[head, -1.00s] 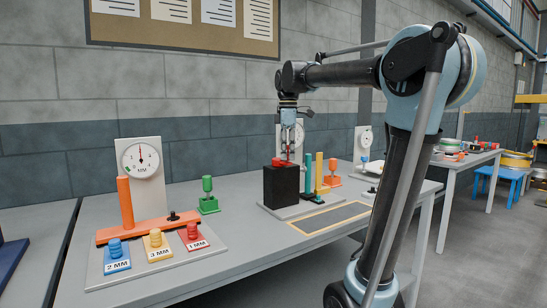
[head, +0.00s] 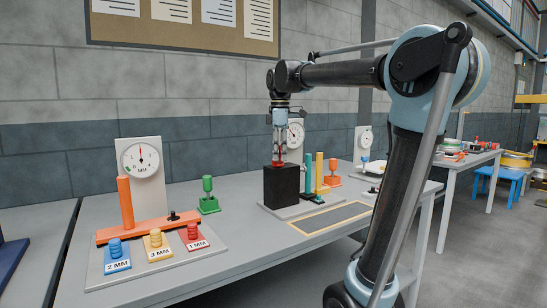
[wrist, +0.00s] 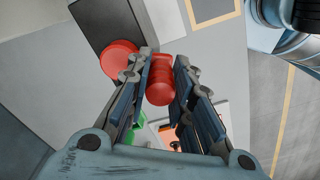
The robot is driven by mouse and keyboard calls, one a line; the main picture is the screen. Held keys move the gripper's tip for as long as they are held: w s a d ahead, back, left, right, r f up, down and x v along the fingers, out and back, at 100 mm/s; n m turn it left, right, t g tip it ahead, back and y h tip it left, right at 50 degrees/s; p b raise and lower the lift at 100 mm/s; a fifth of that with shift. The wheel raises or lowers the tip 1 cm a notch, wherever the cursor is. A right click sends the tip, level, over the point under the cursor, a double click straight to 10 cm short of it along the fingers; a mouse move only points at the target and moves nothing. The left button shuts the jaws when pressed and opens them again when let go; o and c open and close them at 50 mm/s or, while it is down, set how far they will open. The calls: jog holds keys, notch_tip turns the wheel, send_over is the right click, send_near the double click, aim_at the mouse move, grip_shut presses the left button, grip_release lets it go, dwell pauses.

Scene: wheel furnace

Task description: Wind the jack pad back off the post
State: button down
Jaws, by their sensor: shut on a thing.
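A black block (head: 281,185) stands on a grey base plate on the bench. A red disc (wrist: 118,60) lies on or against its top in the wrist view. My gripper (head: 279,148) points down above the block and is shut on a red ribbed knob (wrist: 160,82). The disc and the held knob look apart in the wrist view, but I cannot tell their height gap. A teal post (head: 307,174) and a yellow post (head: 320,172) stand right of the block. I cannot tell which part is the jack pad.
A dial gauge (head: 295,135) stands behind the block. A green clamp-like piece (head: 208,195) and an orange one (head: 333,175) flank it. At left, an orange post fixture (head: 126,203) sits behind blue, yellow and red marked blocks. A dark mat (head: 330,217) lies in front.

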jog(key=shift+w+a, duration=0.1)
jog(key=shift+w, duration=0.05)
jog(key=shift+w+a, duration=0.15)
jog(key=shift+a, duration=0.5)
jog(key=shift+w+a, duration=0.15)
jog(key=shift+a, duration=0.5)
jog(key=shift+r, duration=0.1)
jog(key=shift+w+a, duration=0.9)
jog(key=shift+w, duration=0.05)
jog(key=shift+w, duration=0.15)
